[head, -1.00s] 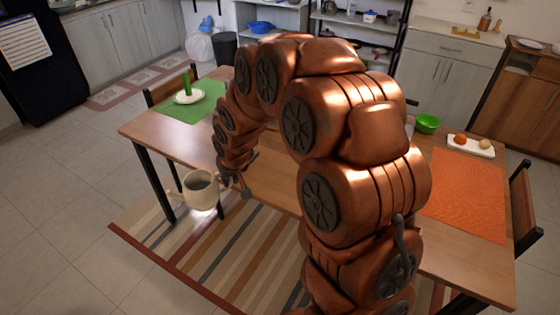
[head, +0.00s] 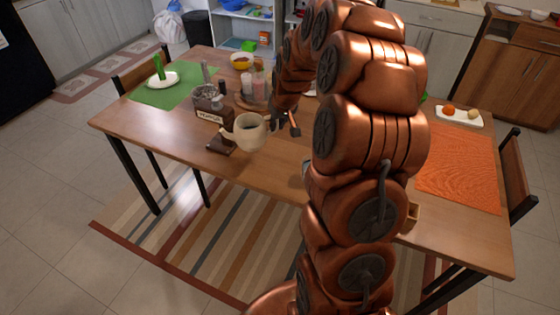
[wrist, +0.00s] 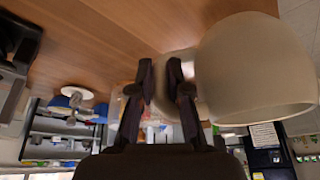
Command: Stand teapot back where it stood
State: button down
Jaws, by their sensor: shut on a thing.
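The teapot (head: 250,133) is a cream, rounded pot with an open top and a spout toward the left. My gripper (head: 276,124) is on its right side, shut on its handle, and the pot is upright. In the head view it shows against the table near its front edge. I cannot tell whether its base touches the tabletop. In the upside-down wrist view the teapot (wrist: 258,72) is large at the right. Both dark fingers of my gripper (wrist: 160,75) are beside it, and the handle is mostly hidden behind them.
The wooden table (head: 130,115) has a dark stand (head: 221,144) and a labelled spice holder (head: 210,112) close left of the teapot. A green mat (head: 195,97) is at left, an orange mat (head: 455,165) at right. My arm hides the middle.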

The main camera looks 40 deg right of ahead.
jog(key=s+d, duration=0.3)
jog(key=d, duration=0.6)
jog(key=shift+m, duration=0.4)
notch_tip(320, 180, down, 9)
jog(key=shift+f+p, duration=0.1)
jog(key=shift+p, duration=0.85)
jog(key=shift+f, duration=0.4)
jog(key=shift+f, duration=0.2)
jog(key=c, duration=1.1)
grip_release()
jog(key=shift+r, duration=0.1)
